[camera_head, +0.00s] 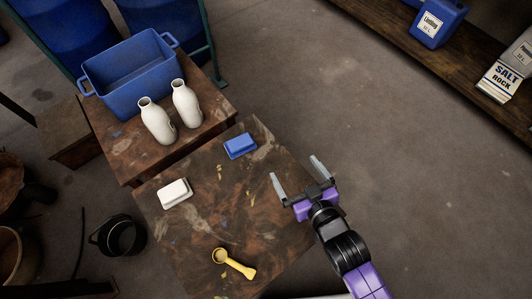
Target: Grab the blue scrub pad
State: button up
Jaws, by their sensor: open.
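The blue scrub pad (240,146) lies flat near the far edge of the low brown table (205,230). My gripper (297,168) is open and empty, to the right of the pad and apart from it. Its two pale fingers point up the picture, over or just beyond the table's right edge; its height above the table is hard to tell.
A white pad (175,193) and a yellow scoop (233,263) lie on the same table. Behind, another table (215,103) bears two white bottles (157,121) and a blue bin (130,73). A black bucket (120,236) stands at left. The floor at right is clear.

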jog(key=g+y+b, duration=0.1)
jog(key=b, duration=0.4)
send_near(240, 142)
jog(key=shift+n, duration=0.3)
jog(key=x, duration=0.4)
jog(key=shift+d+f, duration=0.3)
jog(key=shift+f, duration=0.15)
jog(key=x, duration=0.1)
jog(key=b+x, duration=0.1)
jog(key=x, duration=0.1)
jog(key=b+x, duration=0.1)
jog(key=x, duration=0.1)
jog(key=shift+s+a+r, duration=0.1)
jog(key=shift+a+r, duration=0.2)
jog(key=shift+a, duration=0.1)
jog(key=shift+w+a+f, duration=0.1)
jog(key=shift+w+a, duration=0.1)
jog(key=shift+w, duration=0.4)
jog(key=c, duration=1.1)
